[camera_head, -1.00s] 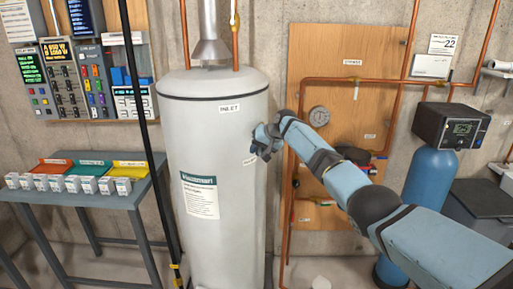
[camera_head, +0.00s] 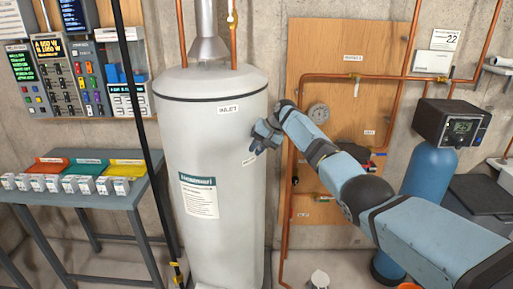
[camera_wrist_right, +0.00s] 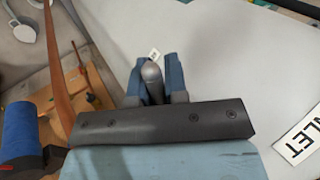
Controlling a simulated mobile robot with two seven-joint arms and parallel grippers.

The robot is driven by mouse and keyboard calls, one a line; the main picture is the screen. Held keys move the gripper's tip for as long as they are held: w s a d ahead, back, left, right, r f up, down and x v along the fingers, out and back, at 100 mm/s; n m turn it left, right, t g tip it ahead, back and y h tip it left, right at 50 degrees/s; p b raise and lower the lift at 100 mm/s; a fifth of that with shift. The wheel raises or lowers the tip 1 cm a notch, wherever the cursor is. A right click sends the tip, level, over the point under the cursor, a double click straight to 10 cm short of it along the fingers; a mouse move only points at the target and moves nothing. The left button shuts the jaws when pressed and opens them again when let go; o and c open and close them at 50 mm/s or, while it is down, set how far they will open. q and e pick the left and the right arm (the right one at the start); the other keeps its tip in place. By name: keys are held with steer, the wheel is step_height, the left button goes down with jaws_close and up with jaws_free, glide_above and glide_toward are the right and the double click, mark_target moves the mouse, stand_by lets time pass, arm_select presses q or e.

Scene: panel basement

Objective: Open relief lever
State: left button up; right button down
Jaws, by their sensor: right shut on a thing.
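The water heater (camera_head: 225,190) is a tall pale grey tank with a label reading INLET near its top. My right gripper (camera_head: 258,143) is at the upper right side of the tank, below and right of that label. In the right wrist view, the blue fingers of my right gripper (camera_wrist_right: 154,68) are closed around a small grey rounded piece, which looks like the relief lever (camera_wrist_right: 152,75). A small white tag shows just beyond it. In the head view the gripper hides the lever, so its angle is unclear. My left gripper is not in view.
A wooden panel (camera_head: 335,60) with copper pipes and a round gauge (camera_head: 319,113) is right of the tank. A blue cylinder (camera_head: 428,185) with a black control head stands further right. A table (camera_head: 120,200) with coloured trays is at left. A black pole rises before the tank's left side.

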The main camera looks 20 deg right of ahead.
steer(key=c, duration=1.1)
jaws_free()
steer(key=shift+c, duration=0.2)
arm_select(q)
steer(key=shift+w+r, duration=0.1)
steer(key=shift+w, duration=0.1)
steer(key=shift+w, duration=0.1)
